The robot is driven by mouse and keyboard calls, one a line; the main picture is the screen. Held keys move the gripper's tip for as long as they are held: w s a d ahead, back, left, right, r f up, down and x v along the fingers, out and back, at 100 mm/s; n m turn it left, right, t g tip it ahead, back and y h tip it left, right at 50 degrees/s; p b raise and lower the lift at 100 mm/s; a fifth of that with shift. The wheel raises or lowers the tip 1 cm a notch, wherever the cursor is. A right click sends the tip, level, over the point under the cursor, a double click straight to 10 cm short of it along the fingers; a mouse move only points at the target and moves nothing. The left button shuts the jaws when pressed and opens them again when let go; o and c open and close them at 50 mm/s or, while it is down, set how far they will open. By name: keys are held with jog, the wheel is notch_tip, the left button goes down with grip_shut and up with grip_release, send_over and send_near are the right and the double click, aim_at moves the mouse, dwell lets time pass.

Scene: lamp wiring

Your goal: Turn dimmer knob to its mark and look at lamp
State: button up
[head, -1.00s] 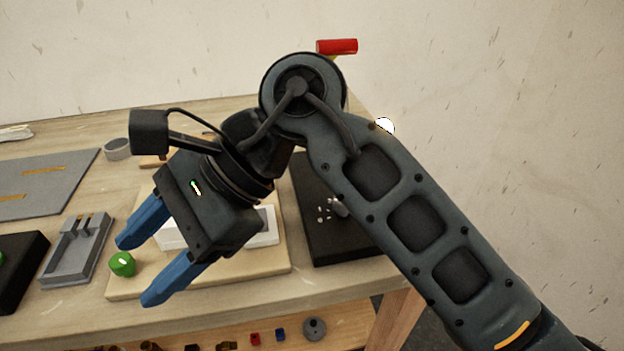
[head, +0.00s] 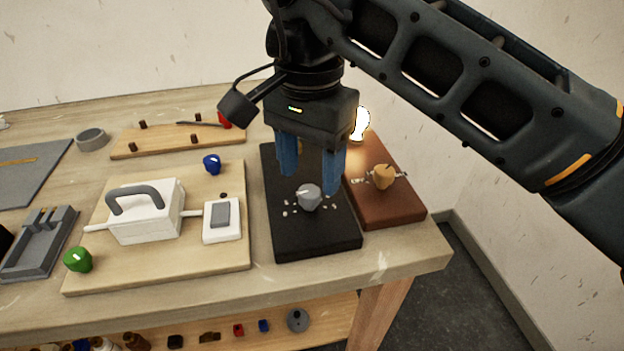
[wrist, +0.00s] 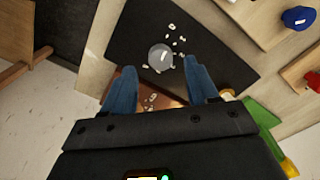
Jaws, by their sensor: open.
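A grey knob (head: 308,197) with a pale pointer line stands on a black board (head: 318,244), ringed by small white marks. My gripper (head: 310,183) points down over this knob, open, its blue fingers to either side. In the wrist view the grey knob (wrist: 160,57) shows between and just beyond the fingertips; I cannot tell if they touch it. A lamp bulb (head: 359,122) glows bright white behind the gripper, by a brown board (head: 392,213). That board bears a tan knob (head: 383,177) with white marks around it. Which mark the grey knob points to is unclear.
Left of the black board, a wooden board (head: 160,272) bears a white box (head: 145,215) with a grey handle, a white switch (head: 221,220), a green knob (head: 78,260) and a blue knob (head: 212,164). The table's front strip is clear. A shelf below holds small parts.

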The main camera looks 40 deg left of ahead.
aim_at(309, 191)
jog(key=shift+f, duration=1.65)
jog(key=c, duration=1)
